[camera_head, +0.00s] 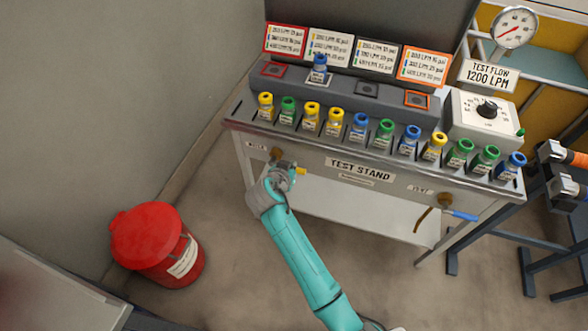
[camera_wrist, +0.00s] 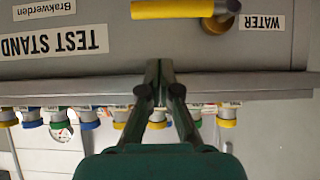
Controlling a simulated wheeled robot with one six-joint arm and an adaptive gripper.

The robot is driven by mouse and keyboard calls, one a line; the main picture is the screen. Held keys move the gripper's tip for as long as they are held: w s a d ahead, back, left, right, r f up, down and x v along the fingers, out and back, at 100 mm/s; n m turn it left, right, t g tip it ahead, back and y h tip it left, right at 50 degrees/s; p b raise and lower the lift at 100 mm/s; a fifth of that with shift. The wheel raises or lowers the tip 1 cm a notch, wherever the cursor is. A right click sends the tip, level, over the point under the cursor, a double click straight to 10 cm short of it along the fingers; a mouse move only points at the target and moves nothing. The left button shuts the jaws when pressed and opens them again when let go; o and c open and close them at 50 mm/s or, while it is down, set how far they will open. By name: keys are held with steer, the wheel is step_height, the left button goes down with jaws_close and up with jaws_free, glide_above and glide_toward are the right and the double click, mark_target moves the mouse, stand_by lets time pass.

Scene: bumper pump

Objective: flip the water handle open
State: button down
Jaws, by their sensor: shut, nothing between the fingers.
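The water handle is a yellow lever (camera_wrist: 172,10) beside the WATER label (camera_wrist: 261,22) at the top of the upside-down wrist view. It lies level along the panel, joined to a brass valve body (camera_wrist: 216,22). In the head view only a yellow tip (camera_head: 301,171) shows beside my gripper (camera_head: 281,170); part of the lever is hidden, and the brass valve (camera_head: 276,154) shows just above. In the wrist view my gripper (camera_wrist: 159,68) is shut and empty, its fingertips in front of the panel and visibly apart from the yellow lever.
The test stand (camera_head: 235,124) carries a row of colored bottles along its top edge. A blue-handled valve (camera_head: 462,215) sits at its right end. A red bin (camera_head: 150,243) stands on the floor at left. Open floor lies between bin and stand.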

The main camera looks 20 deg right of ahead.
step_height(320, 180, down, 5)
steer(key=w+d, duration=0.1)
steer(key=w, duration=0.1)
steer(key=shift+w+d+f, duration=0.2)
steer(key=shift+d, duration=0.2)
steer(key=shift+f, duration=0.15)
